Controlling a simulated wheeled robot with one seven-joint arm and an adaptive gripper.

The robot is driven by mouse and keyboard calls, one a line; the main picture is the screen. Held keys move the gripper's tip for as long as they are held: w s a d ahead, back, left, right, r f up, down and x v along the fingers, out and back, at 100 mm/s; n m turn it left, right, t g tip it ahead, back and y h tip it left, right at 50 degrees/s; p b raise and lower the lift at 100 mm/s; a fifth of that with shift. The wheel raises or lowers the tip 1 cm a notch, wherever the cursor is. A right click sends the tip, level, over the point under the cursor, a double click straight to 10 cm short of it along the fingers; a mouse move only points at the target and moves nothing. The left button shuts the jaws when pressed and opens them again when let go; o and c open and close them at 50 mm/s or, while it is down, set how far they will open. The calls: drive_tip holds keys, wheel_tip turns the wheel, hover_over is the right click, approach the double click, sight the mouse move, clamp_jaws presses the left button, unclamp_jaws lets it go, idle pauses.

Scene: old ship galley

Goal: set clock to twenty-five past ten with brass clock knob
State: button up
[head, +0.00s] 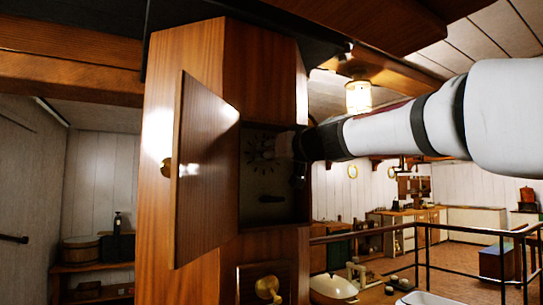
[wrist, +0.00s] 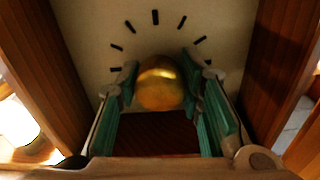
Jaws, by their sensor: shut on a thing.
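The clock sits in a tall wooden case (head: 265,70) with its door (head: 205,170) swung open to the left. In the head view its dial (head: 258,148) is dim inside the case, partly behind my arm. In the wrist view the pale dial (wrist: 100,20) shows dark hour marks in an arc. My gripper (wrist: 160,78) reaches into the case. Its green-padded fingers are shut on the round brass clock knob (wrist: 159,88), one finger on each side. I cannot make out the clock hands, so the time shown cannot be read.
Wooden case walls (wrist: 52,75) stand close on both sides of my gripper. A dark elongated piece (head: 271,198) lies below the dial. Another brass knob (head: 267,288) is lower on the case. A dark railing (head: 425,235) runs at the right.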

drive_tip(key=m+b, duration=0.1)
drive_tip(key=m, duration=0.2)
drive_tip(key=shift+f, duration=0.1)
drive_tip(key=m, duration=0.3)
drive_tip(key=shift+m, duration=0.4)
drive_tip(key=m, duration=0.6)
drive_tip(key=shift+m, duration=0.3)
drive_tip(key=m+p, duration=0.1)
drive_tip(key=m, duration=0.2)
drive_tip(key=shift+m, duration=0.3)
drive_tip(key=m+p, duration=0.1)
drive_tip(key=m, duration=0.2)
drive_tip(key=shift+m, duration=0.3)
drive_tip(key=m+p, duration=0.1)
drive_tip(key=m, duration=0.2)
drive_tip(key=shift+r, duration=0.2)
drive_tip(key=shift+m+p, duration=0.85)
drive_tip(key=shift+m, duration=0.95)
drive_tip(key=shift+f, duration=0.1)
